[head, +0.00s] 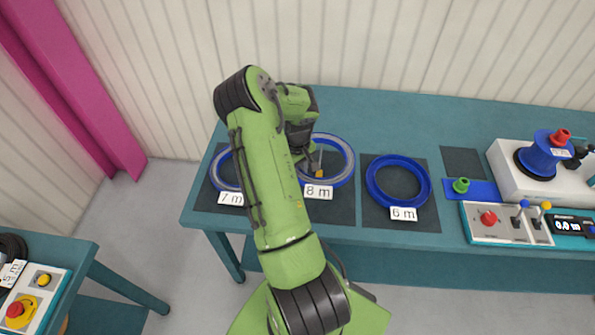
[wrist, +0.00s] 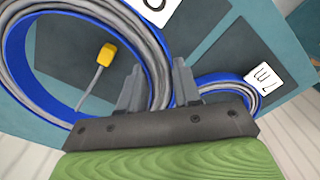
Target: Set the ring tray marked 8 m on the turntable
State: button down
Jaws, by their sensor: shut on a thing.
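I cannot pick out the turntable with certainty.
The 7 m ring tray (head: 222,185) lies close on the left, partly behind my arm. The empty-looking 6 m ring (head: 426,184) lies on the right. Further right are a green knob (head: 461,185), a switch panel (head: 505,232) and a white machine with a blue reel (head: 541,158).

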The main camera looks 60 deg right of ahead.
notch_tip(320, 180, up, 8)
jog(key=p, duration=0.4)
jog(key=shift+p, duration=0.3)
jog(key=shift+f, duration=0.1)
